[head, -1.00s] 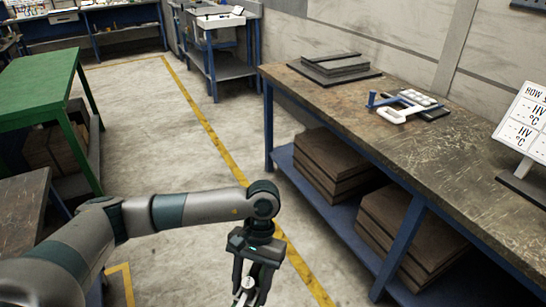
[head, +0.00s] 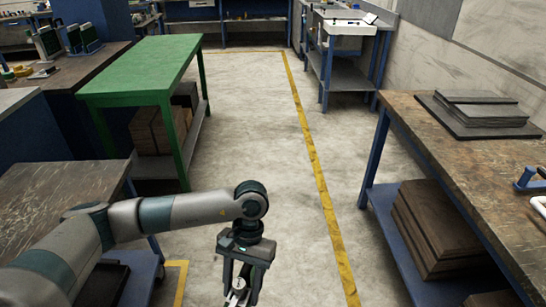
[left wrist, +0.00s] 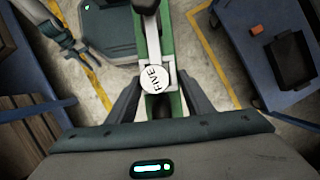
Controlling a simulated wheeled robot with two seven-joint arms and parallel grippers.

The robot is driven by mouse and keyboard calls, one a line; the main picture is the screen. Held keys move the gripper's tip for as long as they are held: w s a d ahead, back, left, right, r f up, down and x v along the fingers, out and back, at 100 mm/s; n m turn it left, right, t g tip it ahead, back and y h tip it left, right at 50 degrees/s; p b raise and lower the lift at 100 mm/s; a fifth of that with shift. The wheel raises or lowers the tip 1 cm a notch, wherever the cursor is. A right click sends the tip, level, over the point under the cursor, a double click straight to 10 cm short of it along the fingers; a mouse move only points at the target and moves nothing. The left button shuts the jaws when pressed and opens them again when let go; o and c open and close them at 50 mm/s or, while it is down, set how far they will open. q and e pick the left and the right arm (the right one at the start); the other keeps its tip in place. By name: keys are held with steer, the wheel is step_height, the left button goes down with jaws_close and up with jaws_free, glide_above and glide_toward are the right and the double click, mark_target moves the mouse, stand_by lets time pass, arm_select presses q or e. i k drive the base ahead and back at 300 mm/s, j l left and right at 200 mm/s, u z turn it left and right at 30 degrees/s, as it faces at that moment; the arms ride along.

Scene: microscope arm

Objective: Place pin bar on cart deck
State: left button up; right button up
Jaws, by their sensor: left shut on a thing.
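My left gripper (head: 241,288) hangs pointing down over the floor, low in the middle of the head view. It is shut on a narrow green and grey bar (left wrist: 167,42), which I take to be the pin bar. In the left wrist view the bar runs up between the fingers (left wrist: 157,92), with a round white cap marked FIVE on it. In the head view only a small pale part of it shows. I cannot tell which surface is the cart deck.
A green table (head: 145,65) stands left, and a worn brown-topped table (head: 65,190) is near left. A long workbench (head: 450,135) runs along the right. A blue stand with a white tray (head: 345,27) is at the back. The floor (head: 250,120) between them is clear.

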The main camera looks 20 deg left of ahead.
mark_target(42, 217)
steer(key=i+u, duration=0.15)
steer(key=i, duration=0.8)
steer(key=i+z, duration=0.2)
steer(key=i, duration=0.5)
steer(key=i+j+z, duration=0.1)
steer(key=i+z, duration=0.15)
steer(key=i, duration=0.45)
steer(key=u, duration=3.55)
